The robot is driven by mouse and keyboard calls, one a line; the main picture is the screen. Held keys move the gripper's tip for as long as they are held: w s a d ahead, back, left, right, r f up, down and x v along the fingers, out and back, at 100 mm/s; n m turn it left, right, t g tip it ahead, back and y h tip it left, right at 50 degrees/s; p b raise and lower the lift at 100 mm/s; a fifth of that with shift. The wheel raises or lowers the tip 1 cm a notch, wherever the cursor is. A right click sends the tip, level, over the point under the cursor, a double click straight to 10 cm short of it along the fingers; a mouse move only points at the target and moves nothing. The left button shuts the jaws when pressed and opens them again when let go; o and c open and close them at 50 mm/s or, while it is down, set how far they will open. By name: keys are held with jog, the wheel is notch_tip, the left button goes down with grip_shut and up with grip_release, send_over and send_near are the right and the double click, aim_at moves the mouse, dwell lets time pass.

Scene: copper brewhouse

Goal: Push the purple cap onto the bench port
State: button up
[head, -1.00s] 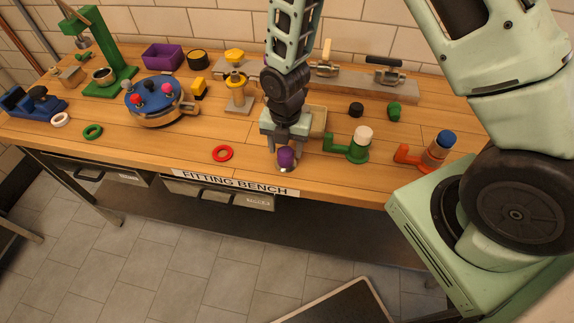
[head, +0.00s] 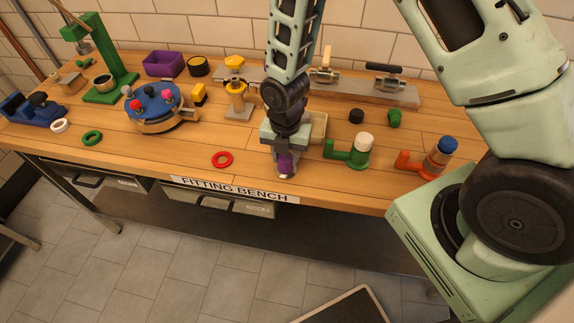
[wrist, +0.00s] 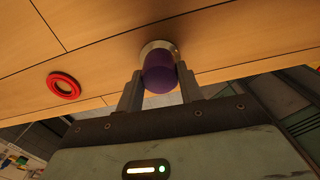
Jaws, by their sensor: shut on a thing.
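The purple cap (head: 285,160) is at the front of the bench, between the fingers of my gripper (head: 284,166). In the wrist view the purple cap (wrist: 160,74) sits between the two fingertips (wrist: 158,82), which are shut on it. The metal bench port (wrist: 157,47) shows as a pale ring right at the cap's far end. In the head view a bit of the port (head: 285,174) shows just below the cap. The cap looks in line with the port; how far it is seated on it is hidden.
A red ring (head: 222,159) lies on the bench left of my gripper. A green elbow pipe with a white top (head: 350,151) and an orange one with a blue top (head: 430,158) stand to the right. The bench's front edge with its FITTING BENCH label (head: 237,191) is close by.

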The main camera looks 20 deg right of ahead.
aim_at(286, 157)
jog(key=shift+r+p, duration=3.1)
jog(key=shift+r, duration=0.95)
jog(key=shift+f, duration=0.15)
